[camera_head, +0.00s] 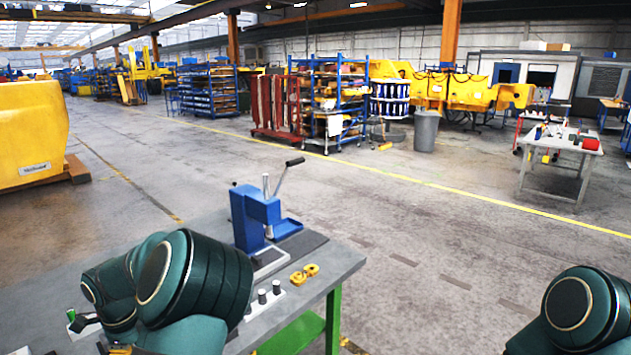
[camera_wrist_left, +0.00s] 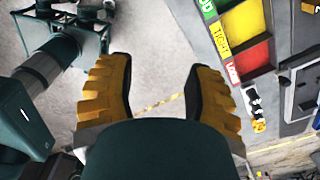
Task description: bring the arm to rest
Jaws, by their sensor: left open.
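My left gripper (camera_wrist_left: 161,90) is open in the left wrist view, its two yellow ribbed fingers well apart with bare grey floor between them. Nothing is held. In the head view my dark green left arm (camera_head: 200,277) is folded over the left part of the workbench (camera_head: 345,262), and its gripper is hidden or cannot be made out. My right arm (camera_head: 569,303) shows only at the lower right corner; its gripper is out of view.
On the bench stand a blue lever press (camera_head: 247,218), yellow castings (camera_head: 304,274) and a plate with grey pegs (camera_head: 265,299). Labelled coloured compartments (camera_wrist_left: 247,35) lie right of my left gripper in the wrist view. Floor right of the bench is clear.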

